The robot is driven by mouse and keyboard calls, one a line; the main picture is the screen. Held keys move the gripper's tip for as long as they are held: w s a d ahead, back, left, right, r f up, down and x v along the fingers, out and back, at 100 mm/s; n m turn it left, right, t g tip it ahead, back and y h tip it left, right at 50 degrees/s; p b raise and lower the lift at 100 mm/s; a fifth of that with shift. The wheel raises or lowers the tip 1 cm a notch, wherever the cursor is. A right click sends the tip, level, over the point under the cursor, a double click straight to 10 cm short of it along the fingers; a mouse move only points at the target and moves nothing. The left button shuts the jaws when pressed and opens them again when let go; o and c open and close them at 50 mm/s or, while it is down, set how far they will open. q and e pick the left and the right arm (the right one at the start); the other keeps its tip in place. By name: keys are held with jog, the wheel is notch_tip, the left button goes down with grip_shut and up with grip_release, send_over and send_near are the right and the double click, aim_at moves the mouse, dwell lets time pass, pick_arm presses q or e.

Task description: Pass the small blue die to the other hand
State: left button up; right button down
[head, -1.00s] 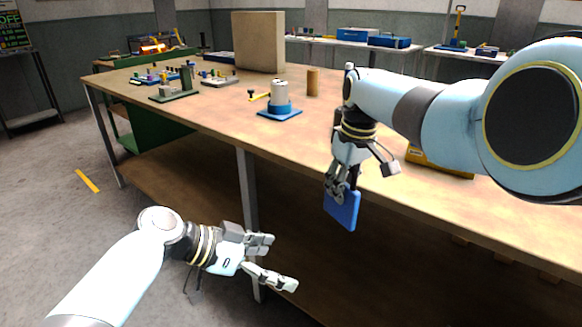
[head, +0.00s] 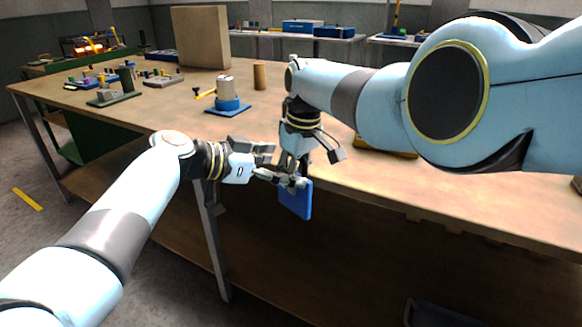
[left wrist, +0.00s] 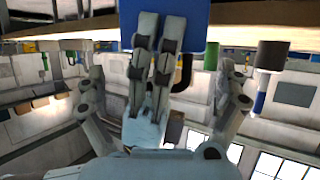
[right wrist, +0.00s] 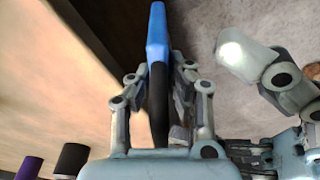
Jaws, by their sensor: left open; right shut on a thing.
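The small blue die (head: 296,200) is a flat blue plate hanging in front of the bench edge. My right gripper (head: 291,176) is shut on it from above; the right wrist view shows the die (right wrist: 158,50) edge-on, with a dark part between the fingers. My left gripper (head: 284,166) is open beside the right gripper, close to the die. In the left wrist view its spread fingers (left wrist: 165,85) stand either side of my right gripper's fingers, and the die (left wrist: 222,25) is beyond them at the top. Whether the left fingers touch anything I cannot tell.
The wooden bench (head: 160,112) lies just behind both grippers. On it stand a blue-and-white fixture (head: 228,95), a brown cylinder (head: 259,76), a large tan block (head: 200,38) and a yellow item (head: 388,152) partly behind my right arm. The space before the bench is open.

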pick_arm(q)
jog(key=shift+x, duration=1.55)
pick_arm(e)
jog(key=shift+r, duration=0.1)
pick_arm(q)
jog(key=c, duration=1.3)
pick_arm(e)
jog(key=shift+w, duration=0.1)
pick_arm(q)
jog(key=shift+d+r, duration=0.1)
jog(key=shift+c, duration=0.6)
pick_arm(e)
jog(key=c, duration=1.7)
grip_release()
jog(key=o, duration=0.5)
